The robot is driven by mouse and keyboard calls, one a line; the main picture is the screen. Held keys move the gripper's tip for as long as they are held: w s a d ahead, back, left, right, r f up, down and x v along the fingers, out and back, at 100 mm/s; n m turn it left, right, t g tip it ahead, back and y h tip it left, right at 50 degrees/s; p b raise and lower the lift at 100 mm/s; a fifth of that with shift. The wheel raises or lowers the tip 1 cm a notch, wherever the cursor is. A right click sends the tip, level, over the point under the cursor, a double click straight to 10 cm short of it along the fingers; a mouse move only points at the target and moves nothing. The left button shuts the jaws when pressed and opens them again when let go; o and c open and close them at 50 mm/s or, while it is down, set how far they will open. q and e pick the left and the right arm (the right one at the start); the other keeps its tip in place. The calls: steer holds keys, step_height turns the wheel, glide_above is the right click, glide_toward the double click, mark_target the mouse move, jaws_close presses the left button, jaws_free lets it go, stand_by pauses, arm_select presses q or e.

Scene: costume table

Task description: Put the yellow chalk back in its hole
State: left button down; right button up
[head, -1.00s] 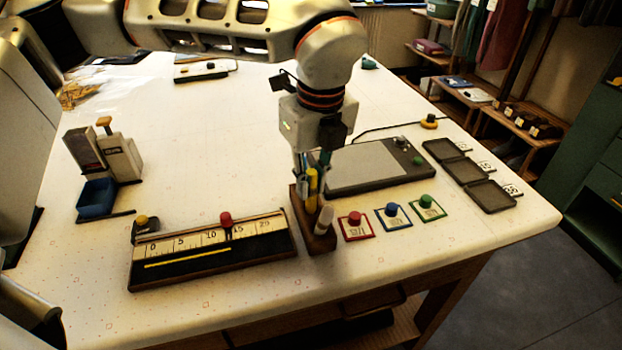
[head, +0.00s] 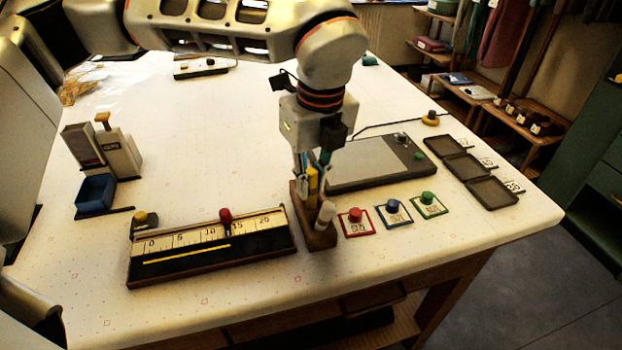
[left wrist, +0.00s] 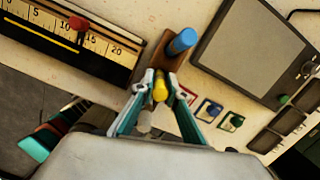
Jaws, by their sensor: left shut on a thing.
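The yellow chalk (head: 312,181) is upright between the fingertips of my left gripper (head: 312,187), which is shut on it. It also shows between the fingers in the left wrist view (left wrist: 160,88). The chalk is at the dark wooden holder block (head: 318,240); its lower end is hidden, so I cannot tell whether it is in the hole. A white chalk (head: 326,214) stands at the block's near end. A blue chalk (left wrist: 182,41) stands at the far end in the left wrist view. My right gripper is not in view.
A ruler-like slider board (head: 212,245) with a red knob lies left of the block. A flat grey tablet (head: 370,165) lies close behind it. Red, blue and green knobbed cards (head: 394,214) lie to the right. The table's front edge is clear.

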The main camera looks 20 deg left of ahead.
arm_select(q)
steer(key=shift+f, duration=0.45)
stand_by(0.3)
steer(key=c, duration=1.9)
jaws_free()
steer(key=shift+r, duration=0.1)
steer(key=shift+r+p, duration=1.6)
steer(key=shift+r, duration=1.85)
